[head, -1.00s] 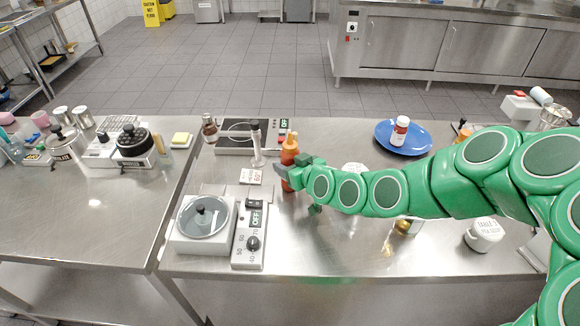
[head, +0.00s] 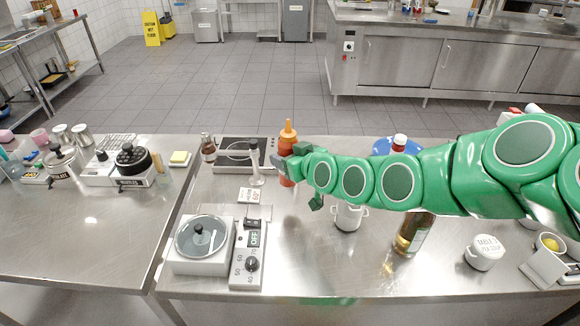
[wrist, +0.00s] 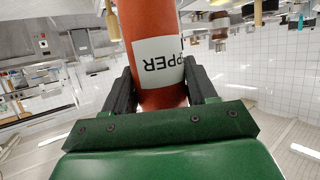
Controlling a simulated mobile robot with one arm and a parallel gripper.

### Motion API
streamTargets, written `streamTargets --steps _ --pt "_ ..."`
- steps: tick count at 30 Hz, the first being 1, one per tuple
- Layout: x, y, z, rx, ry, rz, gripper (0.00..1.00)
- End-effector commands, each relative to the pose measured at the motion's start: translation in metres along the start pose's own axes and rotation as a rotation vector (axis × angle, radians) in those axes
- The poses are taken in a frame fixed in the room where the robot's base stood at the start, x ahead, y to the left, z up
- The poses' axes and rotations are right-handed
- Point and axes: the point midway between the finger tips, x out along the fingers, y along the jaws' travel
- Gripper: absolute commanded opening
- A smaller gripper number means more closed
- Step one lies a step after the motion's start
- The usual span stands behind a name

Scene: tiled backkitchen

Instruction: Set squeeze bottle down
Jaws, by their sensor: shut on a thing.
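The orange-red squeeze bottle (head: 288,136) is upright in the head view, over the middle steel counter, just right of the hot plate. My gripper (head: 284,166) is shut around its lower body. In the wrist view the bottle (wrist: 152,30) stands between both fingers of my gripper (wrist: 160,92), with a white label whose letters appear upside down.
Bare counter (head: 300,265) lies in front.

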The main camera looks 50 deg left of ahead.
Motion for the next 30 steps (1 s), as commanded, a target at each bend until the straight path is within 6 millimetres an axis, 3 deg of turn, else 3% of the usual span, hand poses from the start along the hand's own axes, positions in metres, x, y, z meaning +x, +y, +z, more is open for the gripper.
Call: streamTargets --steps 14,20,27,30 --pt "-0.007 0.001 -0.02 -0.002 0.004 0.001 0.19" --pt "-0.026 0.0 -0.064 -0.003 0.009 0.001 0.19" --pt "-0.056 -0.001 -0.136 -0.004 0.009 0.001 0.19" --pt "-0.063 0.0 -0.153 -0.002 0.005 0.001 0.19"
